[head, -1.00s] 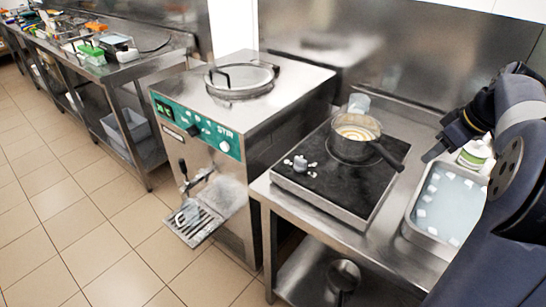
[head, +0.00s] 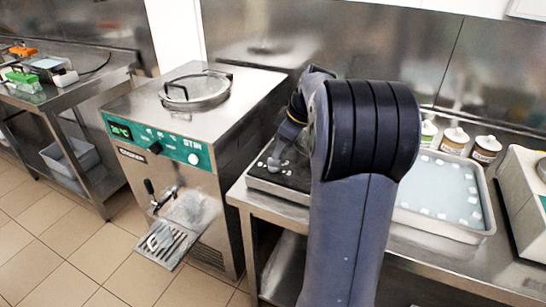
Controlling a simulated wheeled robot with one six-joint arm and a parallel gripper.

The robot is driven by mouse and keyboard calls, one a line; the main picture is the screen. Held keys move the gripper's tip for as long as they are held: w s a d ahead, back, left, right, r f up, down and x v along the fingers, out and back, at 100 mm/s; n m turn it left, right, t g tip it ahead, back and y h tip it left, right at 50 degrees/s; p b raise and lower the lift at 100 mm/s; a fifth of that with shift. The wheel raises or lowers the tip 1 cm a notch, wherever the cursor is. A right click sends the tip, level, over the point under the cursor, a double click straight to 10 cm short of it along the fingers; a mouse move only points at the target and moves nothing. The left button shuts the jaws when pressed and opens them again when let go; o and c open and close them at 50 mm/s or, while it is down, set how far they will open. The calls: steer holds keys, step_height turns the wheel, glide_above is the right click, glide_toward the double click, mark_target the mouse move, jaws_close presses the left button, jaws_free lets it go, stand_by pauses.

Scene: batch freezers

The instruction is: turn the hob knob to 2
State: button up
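The hob (head: 259,175) is a low black-topped unit on the steel bench. Only its front left corner shows in the head view. The grey knob (head: 273,164) sits near that corner, with pale marks around it. My gripper (head: 278,154) points down right at the knob, with its fingertips at or just above it. Whether they touch the knob, and whether they are open or shut, is too small and dark to tell. My arm hides most of the hob and the pan. The knob's setting cannot be read.
A steel batch freezer (head: 190,110) with a green panel stands close on the left. Right of my arm are a shallow tray (head: 487,228) with white pieces in blue liquid, several lidded jars (head: 454,140) and a pale appliance (head: 525,200).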

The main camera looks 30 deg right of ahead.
mark_target(274, 164)
steer(key=shift+x, duration=2.2)
steer(key=shift+c, duration=0.2)
jaws_close()
